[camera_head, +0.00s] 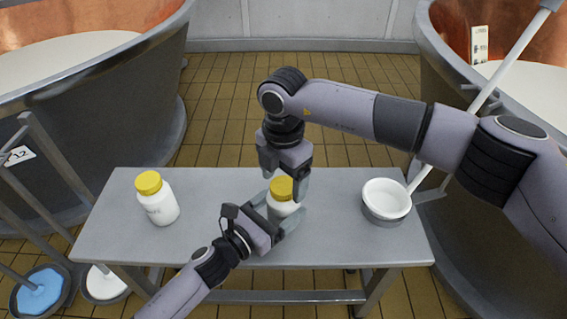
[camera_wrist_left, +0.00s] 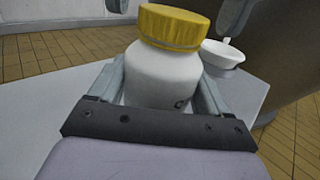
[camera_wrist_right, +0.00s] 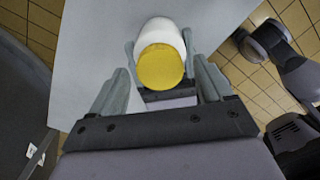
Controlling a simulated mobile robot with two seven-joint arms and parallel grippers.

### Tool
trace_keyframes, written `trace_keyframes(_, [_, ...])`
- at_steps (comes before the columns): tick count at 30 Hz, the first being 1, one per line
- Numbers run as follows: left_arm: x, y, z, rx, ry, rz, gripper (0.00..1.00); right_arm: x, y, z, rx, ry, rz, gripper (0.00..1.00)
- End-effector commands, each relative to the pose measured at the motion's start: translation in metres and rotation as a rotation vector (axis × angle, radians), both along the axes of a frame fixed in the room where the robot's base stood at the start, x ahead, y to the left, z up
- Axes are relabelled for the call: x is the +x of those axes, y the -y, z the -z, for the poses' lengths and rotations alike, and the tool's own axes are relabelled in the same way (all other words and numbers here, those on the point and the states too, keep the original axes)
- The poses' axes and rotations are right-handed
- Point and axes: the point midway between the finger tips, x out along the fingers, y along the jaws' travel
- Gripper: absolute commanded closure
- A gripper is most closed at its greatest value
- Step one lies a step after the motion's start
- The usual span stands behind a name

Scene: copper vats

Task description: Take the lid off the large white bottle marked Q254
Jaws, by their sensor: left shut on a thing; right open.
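A white bottle with a yellow lid stands upright near the middle of the table; its body (camera_wrist_left: 160,78) and lid (camera_wrist_left: 172,27) show in the left wrist view. Part of a dark mark shows on its body, too little to read. My left gripper (camera_head: 277,211) is shut around its body. My right gripper (camera_head: 284,174) is open above the lid, pointing down, and appears empty. In the right wrist view the lid (camera_wrist_right: 161,67) lies ahead between the spread fingers. A second white bottle (camera_head: 160,205) with a yellow lid stands at the table's left; its lettering is illegible.
A white round bowl-like container (camera_head: 386,200) stands at the right end of the grey table (camera_head: 220,180). Large copper vats (camera_head: 120,110) flank the table. A slanted white pole (camera_head: 500,72) rises near the bowl. The table between the bottles is largely clear.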

Motion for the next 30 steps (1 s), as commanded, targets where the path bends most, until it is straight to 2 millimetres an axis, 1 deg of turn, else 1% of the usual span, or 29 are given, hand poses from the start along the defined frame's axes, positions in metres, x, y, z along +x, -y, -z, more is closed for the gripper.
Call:
trace_keyframes(3, [0.0001, -0.0001, 0.0002, 0.001, -0.001, 0.000, 1.00, 0.0001, -0.0001, 0.0053, 0.000, 0.001, -0.001, 0.21])
trace_keyframes(10, [0.0001, -0.0001, 0.0002, 0.001, -0.001, -0.001, 1.00, 0.0002, -0.0001, 0.0060, 0.000, 0.001, -0.001, 0.21])
trace_keyframes(11, [0.0001, -0.0001, 0.0002, 0.001, -0.001, -0.001, 1.00, 0.0002, -0.0001, 0.0060, 0.000, 0.001, -0.001, 0.24])
trace_keyframes(12, [0.0001, -0.0001, 0.0002, 0.001, -0.001, -0.001, 1.00, 0.0001, -0.0001, 0.0059, 0.000, 0.001, -0.001, 0.37])
trace_keyframes(14, [0.0001, -0.0001, 0.0002, 0.001, -0.001, -0.001, 1.00, 0.0001, -0.0001, 0.0059, 0.000, 0.001, -0.001, 0.56])
trace_keyframes(15, [0.0001, -0.0001, 0.0002, 0.001, -0.001, -0.001, 1.00, 0.0001, -0.0001, 0.0059, 0.000, 0.001, -0.001, 0.69])
trace_keyframes(16, [0.0001, -0.0001, 0.0002, 0.001, -0.001, -0.001, 1.00, 0.0001, -0.0001, 0.0058, 0.000, 0.001, -0.001, 0.79])
trace_keyframes(23, [0.0001, -0.0001, 0.0002, 0.000, 0.000, -0.001, 1.00, 0.0001, -0.0002, 0.0057, 0.000, 0.001, -0.023, 0.79])
trace_keyframes(26, [0.0002, -0.0002, 0.0002, 0.001, -0.001, -0.001, 1.00, 0.0001, -0.0002, 0.0055, 0.000, 0.000, -0.108, 0.79])
trace_keyframes(30, [0.0002, -0.0002, 0.0002, 0.001, -0.001, -0.001, 1.00, 0.0001, -0.0001, 0.0055, -0.001, 0.000, -0.319, 0.79])
